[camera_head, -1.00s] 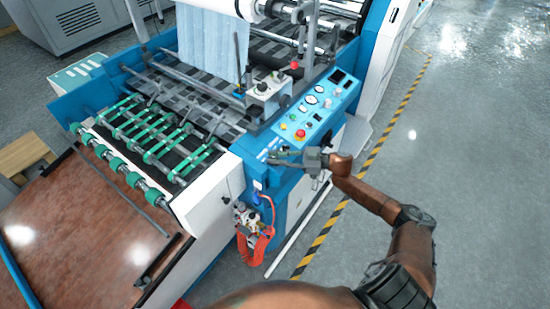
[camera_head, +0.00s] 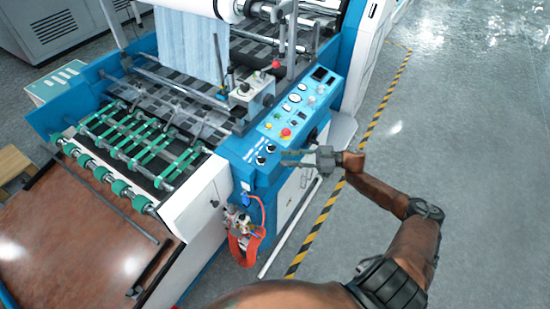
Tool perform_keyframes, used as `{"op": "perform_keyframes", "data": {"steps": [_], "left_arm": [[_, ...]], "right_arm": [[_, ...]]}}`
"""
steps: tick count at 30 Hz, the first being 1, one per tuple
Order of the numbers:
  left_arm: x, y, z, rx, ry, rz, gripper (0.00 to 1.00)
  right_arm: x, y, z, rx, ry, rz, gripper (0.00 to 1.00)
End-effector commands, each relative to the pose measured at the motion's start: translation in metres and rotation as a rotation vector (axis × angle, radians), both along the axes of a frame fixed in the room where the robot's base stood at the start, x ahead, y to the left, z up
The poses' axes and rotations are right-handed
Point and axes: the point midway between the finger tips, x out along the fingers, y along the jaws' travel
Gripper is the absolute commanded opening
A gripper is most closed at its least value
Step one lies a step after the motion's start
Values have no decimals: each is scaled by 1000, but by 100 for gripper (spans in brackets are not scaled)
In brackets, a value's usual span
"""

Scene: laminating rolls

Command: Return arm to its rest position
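My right arm (camera_head: 415,245) reaches in from the bottom right, bent at the elbow. Its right gripper (camera_head: 285,158) points left beside the front corner of the blue control panel (camera_head: 297,102). Its two thin fingers look parted, with nothing seen between them. The gripper appears just off the panel's lower end, where two black knobs are in plain sight. I cannot tell its exact height above the blue side. My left arm and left gripper are not in view.
The laminating machine (camera_head: 205,195) fills the left and middle, with green rollers (camera_head: 125,142) and a red button (camera_head: 286,132) on its panel. Grey floor (camera_head: 470,150) beyond the yellow-black line is clear.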

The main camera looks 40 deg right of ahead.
Motion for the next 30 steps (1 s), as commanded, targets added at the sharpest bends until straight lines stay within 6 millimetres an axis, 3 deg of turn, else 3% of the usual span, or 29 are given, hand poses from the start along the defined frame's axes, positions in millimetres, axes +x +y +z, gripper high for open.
{"op": "perform_keyframes", "data": {"steps": [6, 24, 27, 30], "left_arm": [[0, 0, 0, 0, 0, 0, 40], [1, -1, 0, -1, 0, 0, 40], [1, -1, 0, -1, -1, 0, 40], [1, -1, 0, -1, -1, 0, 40]], "right_arm": [[-11, -14, -1, -2, 1, 0, 25], [-11, -15, -2, -1, 0, -3, 25], [-8, -19, -18, -1, 6, -47, 25], [-4, -32, -58, -12, 25, -153, 25]]}}
